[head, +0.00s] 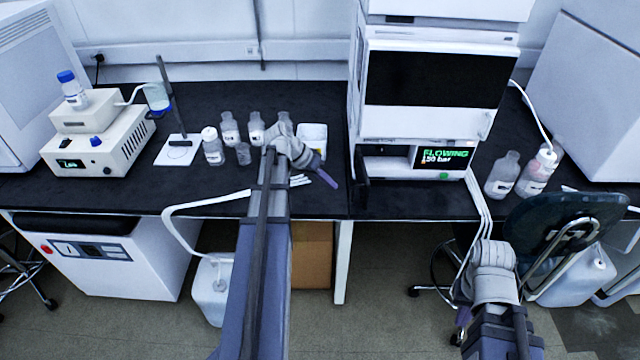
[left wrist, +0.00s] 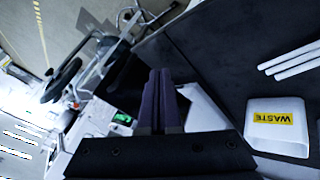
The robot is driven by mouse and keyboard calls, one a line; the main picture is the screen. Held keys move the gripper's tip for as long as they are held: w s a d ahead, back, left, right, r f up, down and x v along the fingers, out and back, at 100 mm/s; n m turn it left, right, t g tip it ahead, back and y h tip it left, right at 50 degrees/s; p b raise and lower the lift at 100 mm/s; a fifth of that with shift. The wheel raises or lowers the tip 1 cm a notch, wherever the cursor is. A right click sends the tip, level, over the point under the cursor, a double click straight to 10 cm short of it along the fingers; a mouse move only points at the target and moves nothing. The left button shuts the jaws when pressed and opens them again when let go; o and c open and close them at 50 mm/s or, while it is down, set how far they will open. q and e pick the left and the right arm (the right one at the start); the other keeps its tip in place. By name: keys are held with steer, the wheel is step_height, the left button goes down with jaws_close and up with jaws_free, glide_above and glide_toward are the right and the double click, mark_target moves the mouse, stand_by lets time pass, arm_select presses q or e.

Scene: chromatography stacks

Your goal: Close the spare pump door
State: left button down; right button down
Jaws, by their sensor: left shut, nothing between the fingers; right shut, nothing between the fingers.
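The instrument stack (head: 435,75) stands on the bench at centre right. Its lowest module (head: 400,168) has a lit display (head: 443,157) reading "FLOWING" and 150 bar. A narrow dark upright piece (head: 361,170) stands at that module's left front edge; I cannot tell whether it is the spare pump door. My left gripper (head: 329,182) is shut and empty above the bench, left of this piece and apart from it. Its purple fingers (left wrist: 158,98) are together in the left wrist view. My right gripper (head: 462,317) is shut and empty, low in front of the bench.
Several bottles (head: 213,147) and a white waste tray (left wrist: 280,128) stand on the left bench, with white sticks (left wrist: 292,60) beside the tray. Glass bottles (head: 503,175) stand right of the stack. A dark chair (head: 565,215) is at the right front. White tubes hang over the front edge.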

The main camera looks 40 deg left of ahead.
arm_select(q)
steer(key=d, duration=0.4)
steer(key=shift+w+f+p, duration=0.15)
steer(key=shift+w+p, duration=0.1)
steer(key=shift+p, duration=0.05)
arm_select(e)
steer(key=shift+f, duration=0.15)
arm_select(q)
steer(key=shift+d, duration=0.2)
steer(key=w+d+n+t+y, duration=0.2)
steer(key=w+d+n+y, duration=0.2)
steer(key=w+d+n, duration=0.5)
steer(key=w+d+n+y, duration=0.3)
steer(key=w, duration=0.9)
steer(key=shift+n+y, duration=0.3)
